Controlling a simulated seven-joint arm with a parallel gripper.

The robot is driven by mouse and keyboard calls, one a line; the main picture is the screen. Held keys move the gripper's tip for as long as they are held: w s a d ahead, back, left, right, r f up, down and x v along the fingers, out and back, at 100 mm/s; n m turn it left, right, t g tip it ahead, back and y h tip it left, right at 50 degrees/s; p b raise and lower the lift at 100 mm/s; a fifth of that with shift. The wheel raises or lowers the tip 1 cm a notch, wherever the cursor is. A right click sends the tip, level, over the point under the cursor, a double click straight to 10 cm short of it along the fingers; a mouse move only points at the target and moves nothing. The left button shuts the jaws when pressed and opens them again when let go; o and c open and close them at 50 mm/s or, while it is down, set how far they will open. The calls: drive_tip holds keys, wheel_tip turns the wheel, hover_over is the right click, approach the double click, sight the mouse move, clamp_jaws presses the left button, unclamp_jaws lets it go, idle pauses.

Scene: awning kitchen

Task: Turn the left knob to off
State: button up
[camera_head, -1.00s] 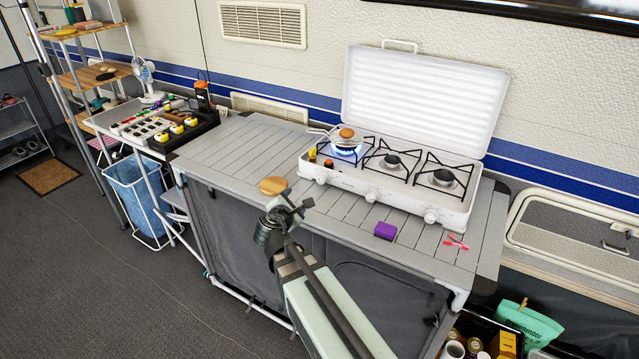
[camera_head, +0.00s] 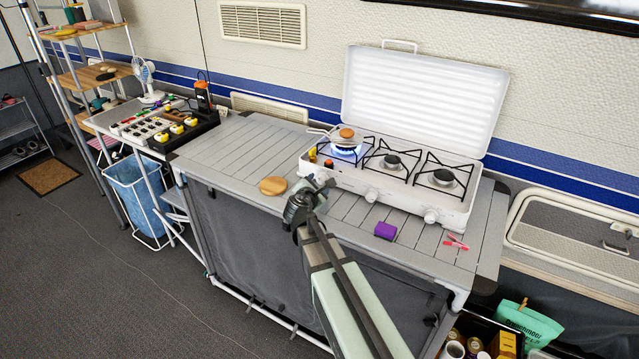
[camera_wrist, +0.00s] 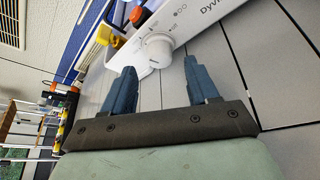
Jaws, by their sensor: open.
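A white three-burner camping stove (camera_head: 400,197) with its lid up stands on the slatted table. A blue flame (camera_head: 346,151) burns at its left burner, under a small pan with a wooden-looking lid (camera_head: 347,133). The left knob (camera_wrist: 153,52), white and round, shows on the stove's front panel in the wrist view. My gripper (camera_head: 322,183) is at the stove's left front and hides this knob in the head view. In the wrist view my gripper (camera_wrist: 160,75) is open, with the knob just beyond and between its two blue fingertips, apparently not gripped.
The middle knob (camera_head: 371,195) and right knob (camera_head: 430,216) sit further right on the panel. A round wooden disc (camera_head: 273,186) lies on the table left of my gripper. A purple block (camera_head: 385,230) and a pink item (camera_head: 455,241) lie in front of the stove.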

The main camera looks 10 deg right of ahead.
sight(320, 181)
drive_tip(key=shift+x, duration=1.8)
drive_tip(key=c, duration=1)
drive_tip(key=shift+m+t, duration=0.3)
drive_tip(key=shift+m, duration=0.2)
drive_tip(key=shift+c, duration=0.2)
drive_tip(key=o, duration=1)
drive_tip(key=shift+o, duration=0.2)
